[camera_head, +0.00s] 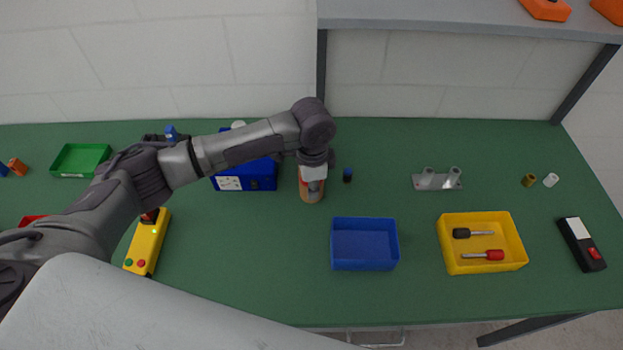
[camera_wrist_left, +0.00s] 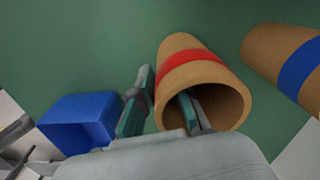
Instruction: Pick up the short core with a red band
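The short core with a red band (camera_wrist_left: 190,70) is a brown tube, with its open end facing the left wrist camera. In the head view, a brown core (camera_head: 312,190) stands on the green table, partly covered by my left gripper (camera_head: 317,176). In the left wrist view, my left gripper (camera_wrist_left: 168,108) has one finger beside the core's outer wall and the other inside its open end. The fingers are apart, with the wall between them; a gap seems to show. A core with a blue band (camera_wrist_left: 285,58) is to the right. My right gripper is not in view.
A small dark blue piece (camera_head: 347,175) is right of the core. A blue bin (camera_head: 365,262) and a yellow bin (camera_head: 482,264) with screwdrivers stand nearer the front. A blue box device (camera_head: 246,180) is left of the core. Table between the blue bin and metal bracket (camera_head: 437,181) is clear.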

